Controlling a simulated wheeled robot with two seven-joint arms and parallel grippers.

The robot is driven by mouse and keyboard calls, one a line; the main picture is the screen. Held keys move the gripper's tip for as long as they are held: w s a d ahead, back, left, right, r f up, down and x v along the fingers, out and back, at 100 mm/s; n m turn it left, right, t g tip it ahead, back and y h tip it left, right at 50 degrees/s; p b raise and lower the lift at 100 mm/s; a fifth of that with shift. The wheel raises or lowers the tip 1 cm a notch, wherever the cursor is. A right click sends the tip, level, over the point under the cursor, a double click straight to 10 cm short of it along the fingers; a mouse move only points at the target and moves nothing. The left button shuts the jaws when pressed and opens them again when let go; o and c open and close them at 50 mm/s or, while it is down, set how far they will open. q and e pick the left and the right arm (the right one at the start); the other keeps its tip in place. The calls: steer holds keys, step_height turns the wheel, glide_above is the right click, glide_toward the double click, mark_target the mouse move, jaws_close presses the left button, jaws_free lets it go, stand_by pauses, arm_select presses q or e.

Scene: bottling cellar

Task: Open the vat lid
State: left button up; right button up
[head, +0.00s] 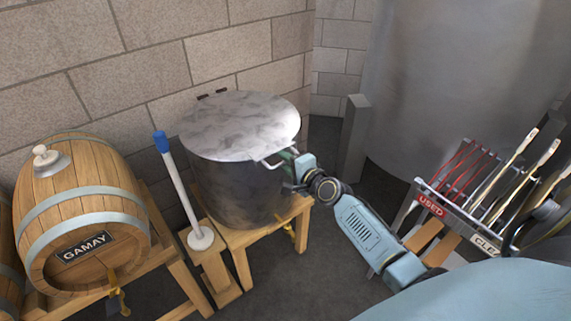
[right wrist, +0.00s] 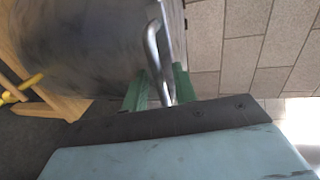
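The vat (head: 235,185) is a dark metal drum on a wooden stand. Its pale grey round lid (head: 240,122) lies flat on top, closed, with hinge pieces at the back wall side. A metal handle (head: 268,164) juts from the lid's front right edge. My right gripper (head: 288,157) is at this handle. In the right wrist view, the handle (right wrist: 152,45) runs down between the green fingers of my right gripper (right wrist: 162,85). A finger lies on each side of the bar; whether they press on it is unclear. My left gripper is not in view.
A barrel marked GAMAY (head: 85,215) stands on a wooden rack at left. A blue-handled plunger (head: 178,190) stands left of the vat. A tool rack (head: 450,205) with USED and CLEAN labels is at right. A grey post (head: 353,140) stands behind my right arm.

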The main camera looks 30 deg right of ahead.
steer(key=shift+w, duration=0.25)
jaws_close()
